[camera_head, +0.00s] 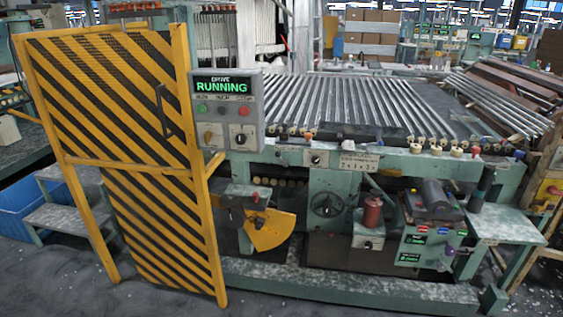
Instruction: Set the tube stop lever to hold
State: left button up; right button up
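The green tubing machine (400,165) fills the middle, with glass tubes (350,100) lying across its top. A small lever with a red knob (256,196) stands at a yellow quadrant plate (270,231) on its lower front. Another small knob, purple (449,250), sits beside a control box (425,240) with green displays at the right. I cannot tell which of these is the tube stop lever; the labels are too small to read. Neither of my grippers shows.
A yellow-black striped guard door (125,130) stands at the left front. A panel (226,110) beside it reads "RUNNING". A handwheel (326,204) and a red cylinder (372,211) are on the machine's front. A side table (505,225) stands right. The front floor is clear.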

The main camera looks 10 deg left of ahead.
aim_at(286, 163)
jog(key=i+z, duration=0.15)
jog(key=i, duration=0.3)
jog(key=i+j+z, duration=0.15)
jog(key=i, duration=0.3)
jog(key=i+j+z, duration=0.15)
jog(key=i, duration=0.35)
